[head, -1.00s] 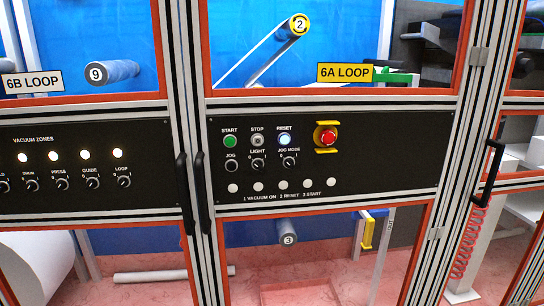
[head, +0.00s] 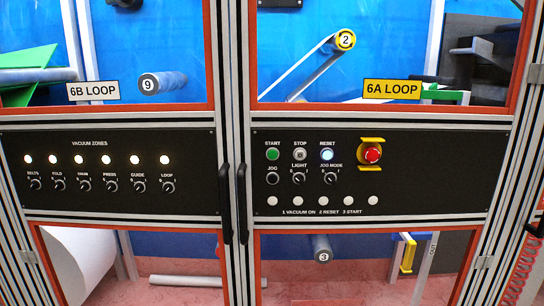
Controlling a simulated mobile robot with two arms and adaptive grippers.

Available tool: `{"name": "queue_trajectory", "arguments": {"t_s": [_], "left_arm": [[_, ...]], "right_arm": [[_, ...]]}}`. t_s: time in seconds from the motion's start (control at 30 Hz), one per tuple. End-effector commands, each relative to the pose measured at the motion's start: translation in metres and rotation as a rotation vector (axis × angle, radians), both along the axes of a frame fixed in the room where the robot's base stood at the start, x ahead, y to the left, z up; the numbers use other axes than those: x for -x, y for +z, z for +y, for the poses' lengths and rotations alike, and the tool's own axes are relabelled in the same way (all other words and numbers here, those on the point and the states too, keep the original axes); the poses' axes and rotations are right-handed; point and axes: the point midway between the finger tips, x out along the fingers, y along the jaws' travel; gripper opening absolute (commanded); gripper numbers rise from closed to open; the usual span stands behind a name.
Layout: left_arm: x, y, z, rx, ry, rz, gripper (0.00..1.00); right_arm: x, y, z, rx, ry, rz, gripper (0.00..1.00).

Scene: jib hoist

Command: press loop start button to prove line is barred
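The green START button (head: 272,154) is at the upper left of the 6A control panel (head: 440,190) in the head view. The grey STOP button (head: 300,155) and the RESET button (head: 326,155), lit bluish white, sit to its right. A red emergency stop (head: 372,154) on a yellow mount is farther right. JOG, LIGHT and JOG MODE controls are below, above a row of several unlit white indicators and the text "1 VACUUM ON 2 RESET 3 START". Neither gripper is in view.
The vacuum zones panel (head: 110,205) on the left has several lit lamps above knobs. Two black door handles (head: 234,204) stand upright between the panels.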

Motion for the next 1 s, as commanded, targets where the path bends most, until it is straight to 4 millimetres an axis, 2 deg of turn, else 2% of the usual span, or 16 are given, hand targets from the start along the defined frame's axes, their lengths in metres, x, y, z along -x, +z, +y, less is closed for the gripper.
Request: {"name": "queue_trajectory", "arguments": {"t_s": [0.07, 1.0], "left_arm": [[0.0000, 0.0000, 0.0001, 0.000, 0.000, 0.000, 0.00], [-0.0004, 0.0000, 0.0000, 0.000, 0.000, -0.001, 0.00]], "right_arm": [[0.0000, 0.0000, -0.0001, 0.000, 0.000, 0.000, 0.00], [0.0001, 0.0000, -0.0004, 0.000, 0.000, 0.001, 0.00]]}}
